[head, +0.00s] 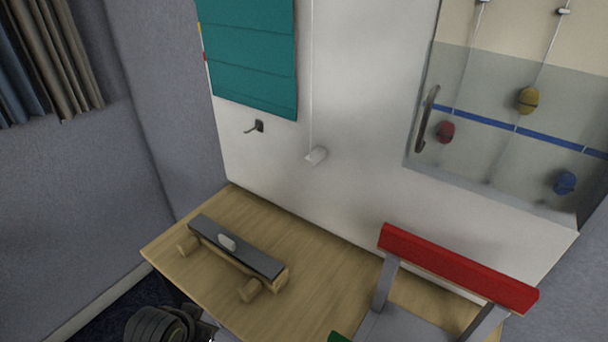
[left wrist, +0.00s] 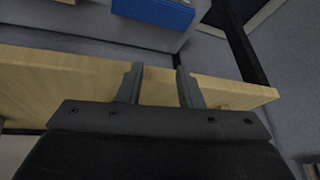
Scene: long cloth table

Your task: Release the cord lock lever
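A small dark lever (head: 255,127) on a wall plate sticks out to the left on the white wall panel, just below the teal blind (head: 252,55). A thin white cord (head: 311,70) hangs to its right and ends in a white pull (head: 316,155). My left gripper (left wrist: 159,72) is open and empty in the left wrist view, over or beside a wooden table edge. A dark part of my left arm shows at the bottom left of the head view, well below the lever and apart from it. My right gripper is in neither view.
A wooden table (head: 320,260) stands below the panel. It bears a dark-topped wooden block (head: 235,248) and a red-barred grey frame (head: 455,268). A glazed panel with a handle (head: 427,120) and coloured knobs is at right. The wall around the lever is clear.

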